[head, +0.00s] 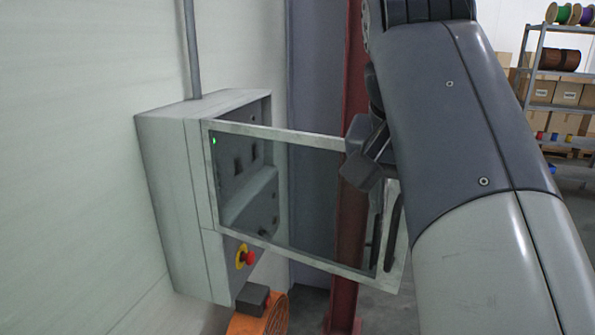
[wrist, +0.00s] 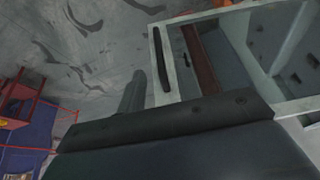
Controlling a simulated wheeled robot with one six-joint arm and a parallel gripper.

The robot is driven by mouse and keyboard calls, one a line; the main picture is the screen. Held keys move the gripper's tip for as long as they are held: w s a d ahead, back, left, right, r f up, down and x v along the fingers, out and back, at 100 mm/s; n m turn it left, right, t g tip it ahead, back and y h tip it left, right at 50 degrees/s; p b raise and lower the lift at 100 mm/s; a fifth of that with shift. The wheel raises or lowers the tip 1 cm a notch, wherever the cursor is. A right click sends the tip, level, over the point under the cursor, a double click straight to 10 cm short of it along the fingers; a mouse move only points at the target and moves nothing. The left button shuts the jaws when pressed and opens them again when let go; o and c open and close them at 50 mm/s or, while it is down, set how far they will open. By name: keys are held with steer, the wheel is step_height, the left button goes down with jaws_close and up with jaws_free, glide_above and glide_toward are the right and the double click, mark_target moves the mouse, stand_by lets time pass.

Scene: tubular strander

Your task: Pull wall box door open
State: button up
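The grey wall box (head: 175,205) is fixed to the pale wall in the head view. Its framed, see-through door (head: 285,134) stands wide open, swung out to the right from its left edge. The door frame also shows in the wrist view (wrist: 163,75). A dark bar handle (head: 393,232) is upright near the door's free edge, and it shows in the wrist view (wrist: 161,58). My gripper (head: 362,172) is at the upper free edge of the door, partly hidden by my arm. A dark finger shows in the wrist view, left of the handle and apparently apart from it. The finger gap is hidden.
A red emergency button (head: 248,258) is on the box's lower front. An orange object (head: 262,315) is below the box. A red post (head: 351,240) stands behind the door. Shelves with boxes and spools (head: 560,90) are at the far right.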

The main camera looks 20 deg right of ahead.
steer(key=shift+v, duration=1.9)
steer(key=shift+f, duration=0.15)
